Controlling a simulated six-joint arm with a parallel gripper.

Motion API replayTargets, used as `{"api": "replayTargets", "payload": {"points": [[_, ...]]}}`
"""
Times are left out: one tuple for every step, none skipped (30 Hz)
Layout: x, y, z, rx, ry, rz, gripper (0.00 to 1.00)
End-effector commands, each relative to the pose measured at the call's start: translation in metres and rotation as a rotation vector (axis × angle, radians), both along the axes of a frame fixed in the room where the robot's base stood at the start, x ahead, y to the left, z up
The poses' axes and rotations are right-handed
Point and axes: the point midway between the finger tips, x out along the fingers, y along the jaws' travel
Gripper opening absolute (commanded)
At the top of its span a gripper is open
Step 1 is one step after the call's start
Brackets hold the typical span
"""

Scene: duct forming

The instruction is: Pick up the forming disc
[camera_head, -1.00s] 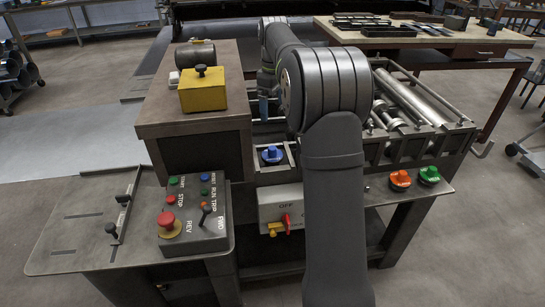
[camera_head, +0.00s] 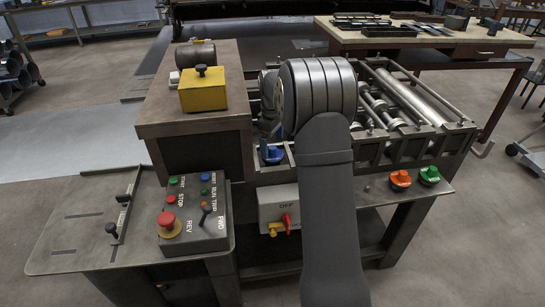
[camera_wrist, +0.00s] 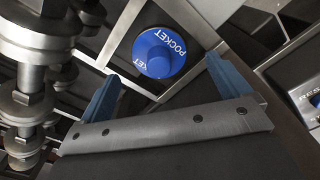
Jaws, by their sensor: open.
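A blue forming disc (camera_wrist: 158,52) with a round knob and white "POCKET" lettering sits in the machine frame. It also shows in the head view (camera_head: 272,156), left of my arm. My gripper (camera_wrist: 162,70) is open, with its two blue fingers apart. In the wrist view the disc appears between and just beyond the fingertips, and nothing is held. I cannot tell how much height separates them. An orange disc (camera_head: 400,180) and a green disc (camera_head: 429,175) sit on the shelf at the right.
A wooden cabinet with a yellow block (camera_head: 203,92) stands left of the blue disc. A control box (camera_head: 195,214) with buttons and a switch box (camera_head: 281,208) are in front. Metal rollers (camera_head: 412,98) lie to the right. Frame bars surround the disc.

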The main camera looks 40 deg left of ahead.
Motion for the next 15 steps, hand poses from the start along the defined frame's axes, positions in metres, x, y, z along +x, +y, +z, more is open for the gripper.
{"api": "replayTargets", "payload": {"points": [[0.001, -0.001, -0.01, -0.002, 0.002, 0.0, 0.94], [0.001, -0.001, -0.014, -0.002, 0.002, 0.0, 0.94], [0.001, -0.001, -0.02, -0.002, 0.002, 0.0, 0.94], [0.001, -0.001, -0.023, -0.001, 0.001, 0.0, 0.94], [0.001, -0.001, -0.027, -0.001, 0.001, 0.0, 0.94], [0.001, -0.001, -0.029, -0.001, 0.0, 0.0, 0.94], [0.001, -0.001, -0.031, -0.001, 0.0, 0.0, 0.94], [0.001, -0.001, -0.032, -0.001, 0.0, 0.0, 0.94], [0.001, -0.001, -0.033, -0.001, 0.0, 0.0, 0.94], [0.001, -0.001, -0.033, -0.001, -0.001, 0.0, 0.94], [0.001, -0.001, -0.033, -0.001, -0.001, 0.0, 0.94], [0.001, -0.001, -0.033, -0.001, -0.001, 0.0, 0.94], [0.001, -0.001, -0.033, -0.001, -0.001, 0.0, 0.94], [0.001, -0.001, -0.033, -0.001, -0.001, 0.0, 0.94], [0.001, -0.001, -0.033, -0.001, -0.001, 0.0, 0.9]]}}
